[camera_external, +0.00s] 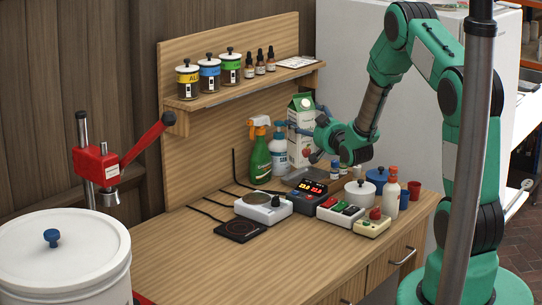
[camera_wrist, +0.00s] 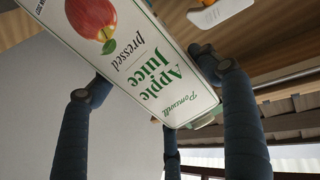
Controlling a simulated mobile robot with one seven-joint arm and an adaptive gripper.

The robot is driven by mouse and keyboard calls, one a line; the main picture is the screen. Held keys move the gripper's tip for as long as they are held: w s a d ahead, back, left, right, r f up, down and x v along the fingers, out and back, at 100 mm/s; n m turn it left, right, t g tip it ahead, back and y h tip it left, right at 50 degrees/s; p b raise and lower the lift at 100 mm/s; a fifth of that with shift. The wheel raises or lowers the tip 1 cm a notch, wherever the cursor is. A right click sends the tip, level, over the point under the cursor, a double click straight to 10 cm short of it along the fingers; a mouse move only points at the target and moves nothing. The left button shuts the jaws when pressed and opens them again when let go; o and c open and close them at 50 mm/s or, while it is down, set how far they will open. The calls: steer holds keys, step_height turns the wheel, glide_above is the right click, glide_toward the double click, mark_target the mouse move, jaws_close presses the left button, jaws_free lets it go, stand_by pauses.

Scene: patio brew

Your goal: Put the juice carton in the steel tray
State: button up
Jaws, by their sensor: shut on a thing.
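The juice carton (camera_external: 301,103), white and green with a red apple, is upright at the back of the wooden bench. My gripper (camera_external: 309,132) is shut on it from the right side. In the wrist view the carton (camera_wrist: 150,62), marked Apple Juice, lies between the dark fingers of my gripper (camera_wrist: 158,88). The steel tray (camera_external: 293,178) is low on the bench just below and in front of the carton. It is partly hidden by the devices in front. I cannot tell whether the carton's base touches anything.
A green spray bottle (camera_external: 260,158) and a white pump bottle (camera_external: 279,150) stand close left of the carton. A shelf with jars (camera_external: 230,68) is above left.

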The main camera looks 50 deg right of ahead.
steer(key=shift+f, duration=0.15)
stand_by(0.3)
steer(key=shift+f+b, duration=0.35)
steer(key=shift+f, duration=1.35)
steer(key=shift+f+b, duration=0.55)
steer(key=o, duration=1.9)
steer(key=shift+f, duration=0.15)
